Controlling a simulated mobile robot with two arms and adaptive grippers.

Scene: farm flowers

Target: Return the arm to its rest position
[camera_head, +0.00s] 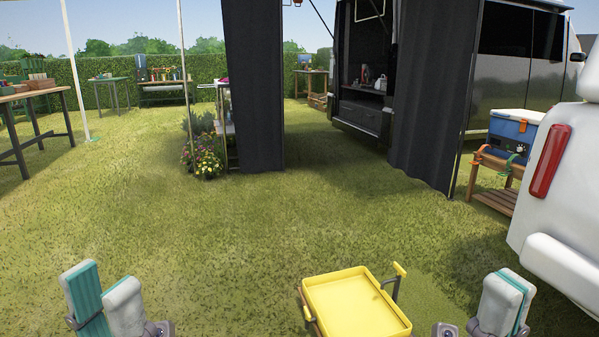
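My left gripper (104,298) is at the bottom left, over the grass. Its grey and teal fingers stand a little apart, with nothing seen between them. My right gripper (508,298) is at the bottom right, beside the white vehicle. Its fingers overlap from this angle, so the gap cannot be made out, and no object shows in it. Both grippers point upward in the picture. The arms behind them are mostly cut off by the lower edge.
A yellow tray (355,306) with a raised rim lies between the grippers, nearer the right one. The white vehicle (563,205) stands close on the right. A blue cooler (514,128) sits on a wooden stand (493,196). Dark curtains (252,90) hang farther back. Open grass lies ahead.

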